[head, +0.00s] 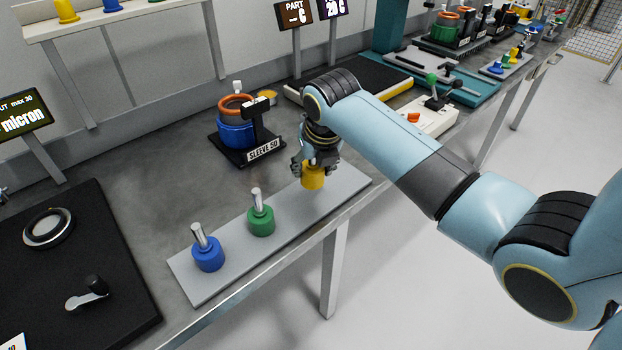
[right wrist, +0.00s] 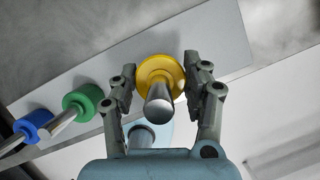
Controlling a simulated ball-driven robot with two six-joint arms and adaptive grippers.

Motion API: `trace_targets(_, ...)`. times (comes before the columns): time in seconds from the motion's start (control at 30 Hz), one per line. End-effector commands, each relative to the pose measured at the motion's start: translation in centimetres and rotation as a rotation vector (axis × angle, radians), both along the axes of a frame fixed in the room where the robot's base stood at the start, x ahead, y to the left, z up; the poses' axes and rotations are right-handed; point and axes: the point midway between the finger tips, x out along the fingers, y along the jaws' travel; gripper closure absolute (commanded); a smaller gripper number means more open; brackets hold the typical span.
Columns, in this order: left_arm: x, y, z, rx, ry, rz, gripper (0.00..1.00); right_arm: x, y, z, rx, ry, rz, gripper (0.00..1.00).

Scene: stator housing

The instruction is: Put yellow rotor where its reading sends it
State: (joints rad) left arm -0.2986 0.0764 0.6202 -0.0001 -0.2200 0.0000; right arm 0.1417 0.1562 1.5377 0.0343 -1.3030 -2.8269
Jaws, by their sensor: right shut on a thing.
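The yellow rotor (head: 313,178) is at the right end of the grey plate (head: 240,262). My right gripper (head: 316,163) comes down over it from above and is shut on it, with the fingers on either side. In the right wrist view the yellow rotor (right wrist: 160,76) shows its round body and grey shaft between the fingertips (right wrist: 159,82). I cannot tell whether it touches the plate. The green rotor (head: 261,217) and blue rotor (head: 208,251) stand upright on the plate to its left. A dark screen reads "PART" and "-- C" (head: 294,13). My left gripper is out of view.
A stand labelled "SLEEVE 50" (head: 264,150) holds blue and orange rings behind the plate. A black board (head: 75,275) with a metal ring lies at left, near a "micron" display (head: 24,117). A black pad (head: 372,78) and white device (head: 425,118) are behind my right arm.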

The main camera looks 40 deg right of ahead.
Motion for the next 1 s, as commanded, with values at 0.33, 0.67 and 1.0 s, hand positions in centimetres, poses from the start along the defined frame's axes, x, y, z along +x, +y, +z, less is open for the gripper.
trace_targets(0.33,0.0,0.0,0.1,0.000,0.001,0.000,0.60,0.5,0.0,-3.6,0.001,0.000,0.000,1.00)
trace_targets(0.67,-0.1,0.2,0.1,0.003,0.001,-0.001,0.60,0.5,0.0,-4.1,0.000,-0.002,0.001,1.00)
trace_targets(1.0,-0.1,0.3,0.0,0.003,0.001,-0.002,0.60,0.3,0.0,-4.5,0.000,0.001,0.000,0.29)
